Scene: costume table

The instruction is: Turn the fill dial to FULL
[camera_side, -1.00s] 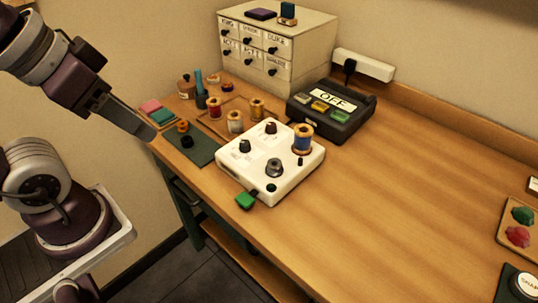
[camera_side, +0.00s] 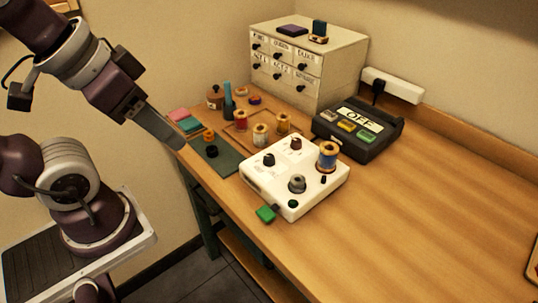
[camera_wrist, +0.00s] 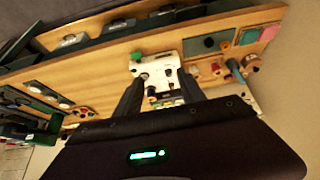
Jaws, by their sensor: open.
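A white control box (camera_side: 272,188) sits on the wooden table near its front edge. On its top are a black knob (camera_side: 268,160), a dark reddish knob (camera_side: 295,144) and a larger grey knob (camera_side: 297,184). Their printed labels are too small to read, so I cannot tell which is the fill dial. The box also shows in the wrist view (camera_wrist: 164,62), beyond my fingers. My gripper (camera_side: 180,146) is open and empty, in the air left of the box and apart from it. Its two fingers are spread in the wrist view (camera_wrist: 160,92).
A dark green mat (camera_side: 214,160) and several thread spools lie left and behind. A black OFF unit (camera_side: 350,145) and drawer cabinet (camera_side: 340,75) stand behind.

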